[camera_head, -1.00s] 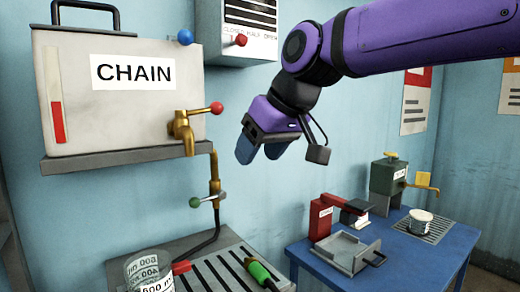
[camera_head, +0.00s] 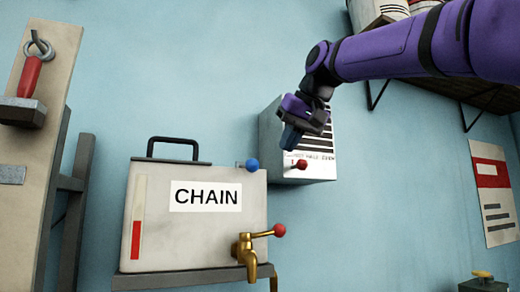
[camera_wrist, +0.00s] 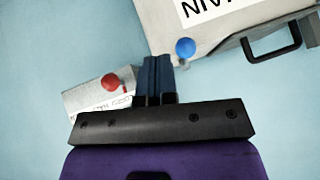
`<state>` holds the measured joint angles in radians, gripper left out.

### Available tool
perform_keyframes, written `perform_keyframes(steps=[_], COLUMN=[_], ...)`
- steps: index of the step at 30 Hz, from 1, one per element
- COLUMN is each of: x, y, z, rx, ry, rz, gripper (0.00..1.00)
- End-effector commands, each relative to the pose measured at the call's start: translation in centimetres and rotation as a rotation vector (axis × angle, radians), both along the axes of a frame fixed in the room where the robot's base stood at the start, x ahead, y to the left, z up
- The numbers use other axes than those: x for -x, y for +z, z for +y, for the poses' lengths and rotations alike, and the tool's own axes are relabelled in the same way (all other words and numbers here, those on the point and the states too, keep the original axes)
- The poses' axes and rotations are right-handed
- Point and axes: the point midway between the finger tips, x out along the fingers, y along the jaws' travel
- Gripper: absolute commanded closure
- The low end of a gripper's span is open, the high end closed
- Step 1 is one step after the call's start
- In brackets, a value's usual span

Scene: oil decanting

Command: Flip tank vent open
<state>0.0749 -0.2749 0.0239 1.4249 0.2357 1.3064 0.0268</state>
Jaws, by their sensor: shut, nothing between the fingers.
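The CHAIN oil tank (camera_head: 180,245) stands on a shelf against the blue wall, with a red level strip and a black top handle. Its vent shows as a blue ball knob (camera_head: 252,165) on a short lever at the tank's top right edge. The knob also shows in the wrist view (camera_wrist: 185,47), just beyond and right of my fingertips. My gripper (camera_head: 289,137) is shut and empty, above and right of the blue knob and apart from it, in front of the grey wall box. In the wrist view my fingers (camera_wrist: 157,65) are together.
A grey wall box (camera_head: 318,150) with a printed label and a red knob (camera_head: 301,164) is close behind my gripper. A shelf (camera_head: 465,95) hangs at upper right. Bare wall lies above the tank.

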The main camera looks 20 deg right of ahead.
Motion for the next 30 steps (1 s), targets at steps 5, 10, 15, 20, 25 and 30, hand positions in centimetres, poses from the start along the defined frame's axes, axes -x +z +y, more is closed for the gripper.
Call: perform_keyframes(steps=[5,10,15,20,25,30], x=[-2.0,-2.6,-2.8,-3.5,-5.4,-7.6], y=[6.1,9.5,10.7,9.9,7.9,5.6], z=[0.0,0.0,0.0,0.3,0.9,1.6], rx=[-0.048,-0.079,-0.092,-0.093,-0.092,-0.092], ry=[-0.029,-0.046,-0.052,-0.052,-0.052,-0.051], rz=[-0.024,-0.038,-0.042,-0.041,-0.040,-0.039], gripper=[1.00,1.00,1.00,1.00,1.00,1.00])
